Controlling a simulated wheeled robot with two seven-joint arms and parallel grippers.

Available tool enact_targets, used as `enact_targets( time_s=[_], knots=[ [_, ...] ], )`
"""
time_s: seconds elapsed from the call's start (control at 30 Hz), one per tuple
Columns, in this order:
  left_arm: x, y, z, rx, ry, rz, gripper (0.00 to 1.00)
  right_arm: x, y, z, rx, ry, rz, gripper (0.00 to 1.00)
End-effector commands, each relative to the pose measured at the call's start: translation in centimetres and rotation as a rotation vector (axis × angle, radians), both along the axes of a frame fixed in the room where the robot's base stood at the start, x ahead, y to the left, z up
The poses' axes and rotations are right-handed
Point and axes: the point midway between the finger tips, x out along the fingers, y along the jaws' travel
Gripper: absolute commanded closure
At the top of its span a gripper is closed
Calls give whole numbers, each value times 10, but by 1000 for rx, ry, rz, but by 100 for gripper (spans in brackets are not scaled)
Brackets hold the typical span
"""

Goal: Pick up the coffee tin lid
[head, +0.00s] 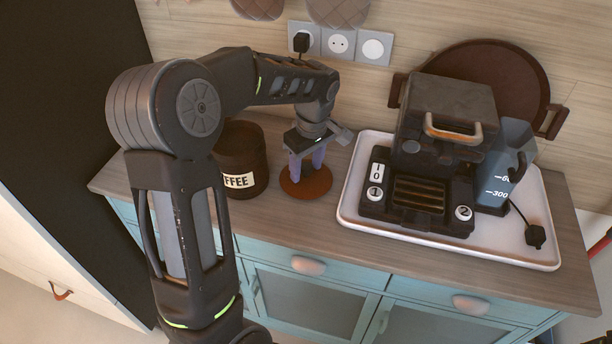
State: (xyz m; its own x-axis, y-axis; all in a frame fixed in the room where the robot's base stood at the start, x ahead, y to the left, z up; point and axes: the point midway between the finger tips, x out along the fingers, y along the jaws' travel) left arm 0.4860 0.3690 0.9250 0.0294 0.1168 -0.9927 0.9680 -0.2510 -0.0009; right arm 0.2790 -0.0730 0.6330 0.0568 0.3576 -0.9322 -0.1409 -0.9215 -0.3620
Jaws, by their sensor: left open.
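The coffee tin lid (318,189) is a round reddish-brown disc lying flat on the counter, just right of the coffee tin. The dark coffee tin (238,162) stands upright, with a pale label ending in "FFEE"; my left arm hides part of it. My left gripper (306,172) points down over the lid, open, with its two fingers apart. The fingertips cover part of the lid; I cannot tell whether they touch it. My right gripper is not in view.
A white tray (352,211) to the right holds a dark toaster-like appliance (441,120) and a blue-grey jug (511,150). A round brown tray (515,70) leans on the wall. Sockets (339,44) with a plug are behind. The counter front (285,227) is clear.

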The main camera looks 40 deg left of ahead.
Motion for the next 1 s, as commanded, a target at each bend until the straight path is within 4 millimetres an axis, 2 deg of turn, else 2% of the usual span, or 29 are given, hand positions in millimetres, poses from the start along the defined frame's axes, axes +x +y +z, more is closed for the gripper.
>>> enact_targets(
  time_s=[0.47,1.0],
  knots=[
    [0,0,1,0,-1,1,49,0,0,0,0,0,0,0],
    [0,0,1,0,-1,1,94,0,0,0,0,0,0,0]
  ],
)
